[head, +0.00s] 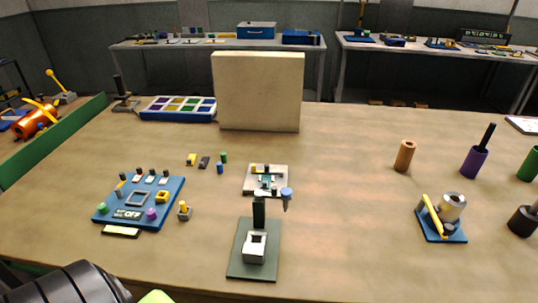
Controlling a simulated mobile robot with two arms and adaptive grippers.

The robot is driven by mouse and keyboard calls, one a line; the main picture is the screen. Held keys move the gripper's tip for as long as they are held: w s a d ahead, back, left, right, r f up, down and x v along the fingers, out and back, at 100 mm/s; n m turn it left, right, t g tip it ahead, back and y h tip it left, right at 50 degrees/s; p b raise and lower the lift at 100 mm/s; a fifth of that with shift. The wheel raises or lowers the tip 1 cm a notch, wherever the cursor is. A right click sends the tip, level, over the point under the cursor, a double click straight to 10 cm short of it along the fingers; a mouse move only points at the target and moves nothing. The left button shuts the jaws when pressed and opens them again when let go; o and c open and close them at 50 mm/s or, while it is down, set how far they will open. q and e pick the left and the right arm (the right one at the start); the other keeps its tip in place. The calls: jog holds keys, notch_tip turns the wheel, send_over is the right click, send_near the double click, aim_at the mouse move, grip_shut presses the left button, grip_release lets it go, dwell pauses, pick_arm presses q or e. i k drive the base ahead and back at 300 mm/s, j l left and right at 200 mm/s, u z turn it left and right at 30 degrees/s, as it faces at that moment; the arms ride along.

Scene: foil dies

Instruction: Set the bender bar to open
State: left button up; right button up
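No part in the head view is marked as the bender bar. A small blue-based fixture (442,236) stands on the right of the table. It carries a slanted yellow bar (433,215) beside a silver cylinder (453,205); this may be the bender, but I cannot tell for sure. The yellow bar leans up and to the left along the fixture's left side. A black part of my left arm or gripper (75,287) shows at the bottom left, far from this fixture. Its fingertips cannot be made out. My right gripper is out of view.
A blue panel (172,190) reading OFF sits at the left. A dark green plate (238,263) with a pale block (255,247) stands front centre. A small white board (252,187) lies behind it. A tall beige block (258,92) stands at the back. The centre right is clear.

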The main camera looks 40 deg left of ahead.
aim_at(267, 170)
jog(key=j+u, duration=0.15)
jog(key=u, duration=0.9)
jog(key=l+z, duration=0.45)
jog(key=l, duration=0.7)
